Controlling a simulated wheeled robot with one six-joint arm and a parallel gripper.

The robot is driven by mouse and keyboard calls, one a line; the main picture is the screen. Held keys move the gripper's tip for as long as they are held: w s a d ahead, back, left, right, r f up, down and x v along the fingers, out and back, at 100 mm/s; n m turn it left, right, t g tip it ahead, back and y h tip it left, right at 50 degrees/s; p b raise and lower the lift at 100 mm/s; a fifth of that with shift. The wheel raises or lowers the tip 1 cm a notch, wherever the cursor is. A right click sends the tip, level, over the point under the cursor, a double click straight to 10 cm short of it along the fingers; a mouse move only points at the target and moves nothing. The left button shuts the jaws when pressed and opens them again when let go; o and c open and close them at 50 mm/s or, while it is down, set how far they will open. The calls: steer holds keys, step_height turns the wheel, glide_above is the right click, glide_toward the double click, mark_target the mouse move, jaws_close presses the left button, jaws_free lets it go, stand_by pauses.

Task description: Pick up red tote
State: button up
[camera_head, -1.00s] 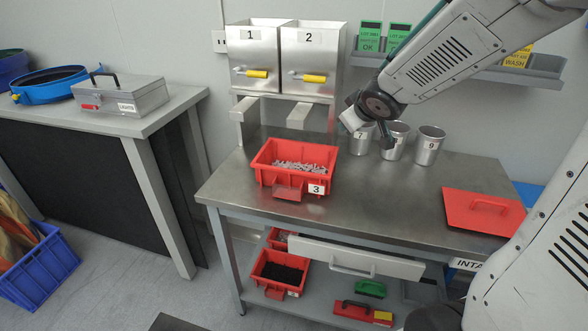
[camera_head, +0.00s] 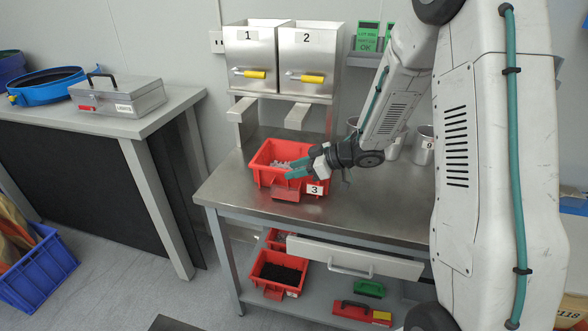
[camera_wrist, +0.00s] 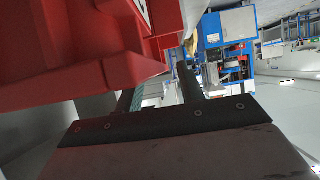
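The red tote (camera_head: 268,178) with a "3" label stands upright on the metal bench and holds small grey parts. My gripper (camera_head: 298,169) reaches in from the right with its teal fingers pointing left, in front of the tote's right part in the head view. The fingers hide some of the contents and rim. In the wrist view the red tote (camera_wrist: 60,55) fills the upper left, close by. The finger bars (camera_wrist: 160,90) stand apart there with background showing between them and nothing held. Whether a finger touches the tote is unclear.
Steel bins 1 (camera_head: 252,50) and 2 (camera_head: 308,52) stand behind the tote. Metal cups (camera_head: 423,147) stand to the right, partly hidden by my arm. Another red tote (camera_head: 262,277) with dark contents sits on the lower shelf. The bench front left (camera_head: 222,190) is clear.

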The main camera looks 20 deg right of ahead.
mark_target(287, 170)
steer(key=shift+x, duration=1.55)
steer(key=shift+r, duration=0.1)
jaws_close()
